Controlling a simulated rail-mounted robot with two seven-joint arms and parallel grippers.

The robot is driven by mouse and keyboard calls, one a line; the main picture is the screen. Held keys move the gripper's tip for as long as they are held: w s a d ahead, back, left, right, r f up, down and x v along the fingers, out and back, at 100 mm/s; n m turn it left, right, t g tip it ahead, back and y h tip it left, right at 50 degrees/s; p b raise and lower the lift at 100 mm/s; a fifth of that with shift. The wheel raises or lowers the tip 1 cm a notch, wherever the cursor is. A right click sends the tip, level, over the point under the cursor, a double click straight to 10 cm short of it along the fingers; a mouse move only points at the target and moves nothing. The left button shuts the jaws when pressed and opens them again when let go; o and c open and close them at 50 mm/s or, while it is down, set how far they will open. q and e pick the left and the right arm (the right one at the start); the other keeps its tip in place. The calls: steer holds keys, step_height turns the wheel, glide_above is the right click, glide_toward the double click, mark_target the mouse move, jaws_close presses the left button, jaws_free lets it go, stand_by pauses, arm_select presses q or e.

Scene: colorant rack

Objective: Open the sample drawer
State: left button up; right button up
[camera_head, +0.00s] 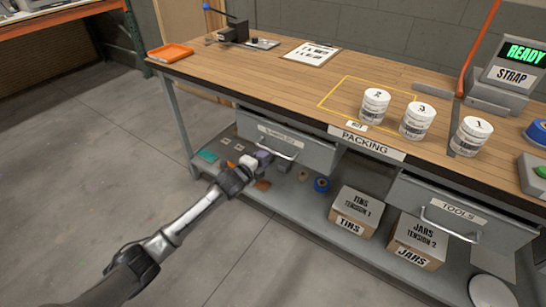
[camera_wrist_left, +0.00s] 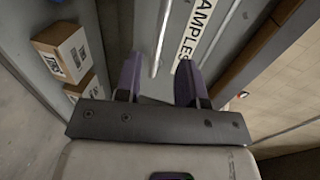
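The sample drawer (camera_head: 310,150) is a grey drawer under the left part of the packing bench, with a "SAMPLES" label and a bar handle (camera_head: 284,152). It looks shut. My left gripper (camera_head: 252,166) is at the left side of the handle, in front of the drawer. In the left wrist view the gripper (camera_wrist_left: 160,78) is open, with two purple-grey fingers apart. The handle (camera_wrist_left: 162,38) runs between them in the picture, beside the label (camera_wrist_left: 198,28). I cannot tell whether the fingers touch it. My right gripper is not in view.
A lower shelf (camera_head: 300,205) holds small items and the tins box (camera_head: 352,212) and jars box (camera_head: 415,242). The tools drawer (camera_head: 490,225) is to the right. Several items, including white jars (camera_head: 417,121), stand on the bench top. The floor at left is clear.

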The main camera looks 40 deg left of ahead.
mark_target(272, 152)
arm_select(q)
steer(key=shift+b+x, duration=1.8)
steer(key=shift+x, duration=1.9)
jaws_close()
